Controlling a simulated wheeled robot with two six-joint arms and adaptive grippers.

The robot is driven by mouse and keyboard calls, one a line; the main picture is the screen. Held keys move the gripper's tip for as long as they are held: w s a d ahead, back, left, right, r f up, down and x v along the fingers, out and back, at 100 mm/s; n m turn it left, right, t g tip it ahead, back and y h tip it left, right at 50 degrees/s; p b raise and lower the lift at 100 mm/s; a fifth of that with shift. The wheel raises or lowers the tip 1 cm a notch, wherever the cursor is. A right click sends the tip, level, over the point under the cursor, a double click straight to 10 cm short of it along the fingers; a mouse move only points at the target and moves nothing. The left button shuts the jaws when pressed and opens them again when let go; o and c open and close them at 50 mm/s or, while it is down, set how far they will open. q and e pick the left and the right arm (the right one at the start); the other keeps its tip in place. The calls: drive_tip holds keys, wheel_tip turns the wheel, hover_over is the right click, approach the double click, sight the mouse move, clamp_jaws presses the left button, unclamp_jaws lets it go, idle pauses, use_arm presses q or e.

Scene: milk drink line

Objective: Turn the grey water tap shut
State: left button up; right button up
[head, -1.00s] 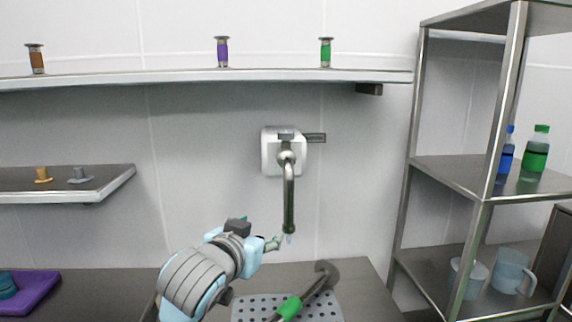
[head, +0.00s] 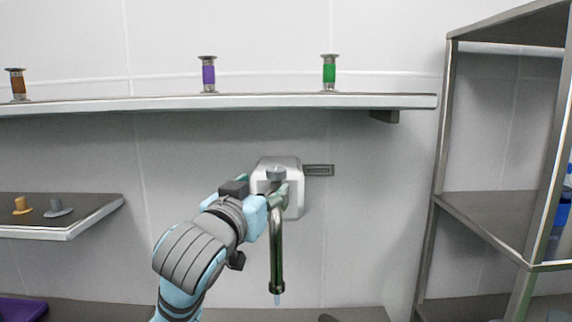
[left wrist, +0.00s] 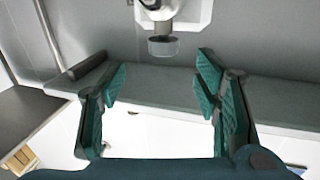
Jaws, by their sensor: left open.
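The water tap is a white wall housing (head: 294,198) with a dark metallic spout (head: 276,250) hanging down. A short bluish trace of water (head: 277,299) shows at the spout's mouth. My left gripper (head: 272,197) is at the tap, in front of the housing and close below the knob. In the left wrist view its teal fingers (left wrist: 160,82) are apart with nothing between them; the knob lies beyond the tips. My right gripper is not in view.
A long wall shelf (head: 150,104) above holds brown, purple and green cylinders. A small left shelf (head: 90,213) holds orange and grey pieces. A metal rack (head: 440,185) stands at the right.

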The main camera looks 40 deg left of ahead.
sight(273, 173)
use_arm(q)
drive_tip(key=x, duration=0.3)
drive_tip(key=p+x, duration=0.1)
drive_tip(key=x, duration=0.3)
drive_tip(key=p+x, duration=0.1)
drive_tip(key=x, duration=0.3)
drive_tip(key=shift+a+r, duration=0.15)
drive_tip(key=shift+r, duration=0.15)
drive_tip(key=shift+w+a, duration=0.1)
drive_tip(key=shift+w, duration=0.2)
drive_tip(key=shift+s+r, duration=0.15)
drive_tip(key=shift+s, duration=0.45)
drive_tip(key=shift+c, duration=0.3)
drive_tip(key=shift+s, duration=0.1)
drive_tip(key=c, duration=1.1)
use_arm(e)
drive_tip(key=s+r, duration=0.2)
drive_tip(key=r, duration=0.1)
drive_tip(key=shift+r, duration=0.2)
